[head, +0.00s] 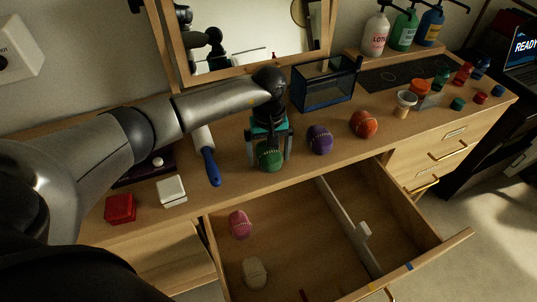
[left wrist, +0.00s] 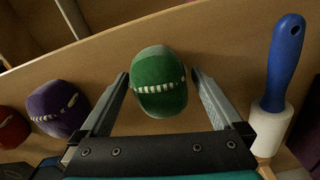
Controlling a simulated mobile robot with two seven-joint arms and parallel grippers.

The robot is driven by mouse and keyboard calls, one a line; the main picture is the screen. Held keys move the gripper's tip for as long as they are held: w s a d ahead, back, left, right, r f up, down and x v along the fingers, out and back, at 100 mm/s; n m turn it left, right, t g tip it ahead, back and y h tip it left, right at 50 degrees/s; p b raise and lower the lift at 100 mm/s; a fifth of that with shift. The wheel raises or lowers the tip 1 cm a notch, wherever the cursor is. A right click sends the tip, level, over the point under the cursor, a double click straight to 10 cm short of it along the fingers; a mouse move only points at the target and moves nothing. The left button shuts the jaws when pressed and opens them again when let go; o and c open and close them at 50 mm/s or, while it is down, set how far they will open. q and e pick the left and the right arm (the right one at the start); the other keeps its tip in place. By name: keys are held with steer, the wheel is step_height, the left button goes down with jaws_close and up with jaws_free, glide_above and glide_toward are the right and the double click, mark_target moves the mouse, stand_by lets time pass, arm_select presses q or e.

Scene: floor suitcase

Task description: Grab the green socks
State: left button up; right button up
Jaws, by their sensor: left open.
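The green socks (head: 270,155) are a rolled ball on the dresser top, near its front edge above the open drawer. In the left wrist view the green socks (left wrist: 159,82) sit between the two finger ends. My left gripper (head: 269,152) is open and points down over them, one finger on each side. In the left wrist view my left gripper (left wrist: 160,85) shows a gap between each finger and the ball, wider at the right. My right gripper is not in view.
Purple socks (head: 320,139) and orange-red socks (head: 364,124) lie right of the green ones. A blue-handled lint roller (head: 211,167) lies to the left. A glass box (head: 322,85) stands behind. The open drawer (head: 330,235) holds pink socks (head: 240,224) and pale socks (head: 255,272).

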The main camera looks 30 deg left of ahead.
arm_select(q)
steer(key=shift+r, duration=0.1)
steer(key=c, duration=1.2)
steer(key=shift+c, duration=0.2)
